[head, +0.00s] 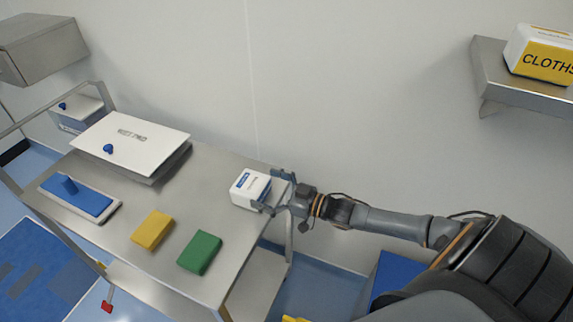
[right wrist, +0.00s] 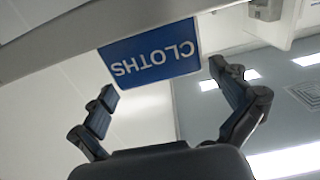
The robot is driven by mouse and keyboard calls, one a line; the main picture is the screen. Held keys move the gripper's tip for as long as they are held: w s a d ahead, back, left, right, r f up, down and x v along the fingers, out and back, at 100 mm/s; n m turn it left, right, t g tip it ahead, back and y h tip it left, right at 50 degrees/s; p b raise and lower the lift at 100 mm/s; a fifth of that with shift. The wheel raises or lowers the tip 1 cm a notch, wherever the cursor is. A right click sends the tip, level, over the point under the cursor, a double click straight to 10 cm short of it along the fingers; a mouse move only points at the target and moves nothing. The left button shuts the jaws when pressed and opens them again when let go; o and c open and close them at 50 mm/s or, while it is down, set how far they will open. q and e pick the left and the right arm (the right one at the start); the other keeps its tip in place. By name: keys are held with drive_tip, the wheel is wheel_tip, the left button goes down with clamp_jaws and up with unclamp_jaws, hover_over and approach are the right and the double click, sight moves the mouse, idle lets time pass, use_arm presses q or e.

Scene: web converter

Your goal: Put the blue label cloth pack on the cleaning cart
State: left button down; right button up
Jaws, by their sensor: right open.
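The cloth pack (head: 248,188) is a white box with a blue label, at the back right corner of the steel cleaning cart top (head: 195,210). It appears to rest on the cart top. In the right wrist view its blue CLOTHS face (right wrist: 150,56) shows upside down, just beyond the fingertips. My right gripper (head: 274,190) is beside the pack on its right, with its fingers spread. In the right wrist view the fingers (right wrist: 163,82) stand apart with a gap before the pack. My left gripper is not in view.
A yellow-label cloth pack (head: 540,60) sits on a wall shelf (head: 515,95). A wall runs behind the cart.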

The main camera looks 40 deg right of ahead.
drive_tip(key=v, duration=1)
drive_tip(key=shift+s, duration=0.2)
drive_tip(key=shift+d, duration=0.1)
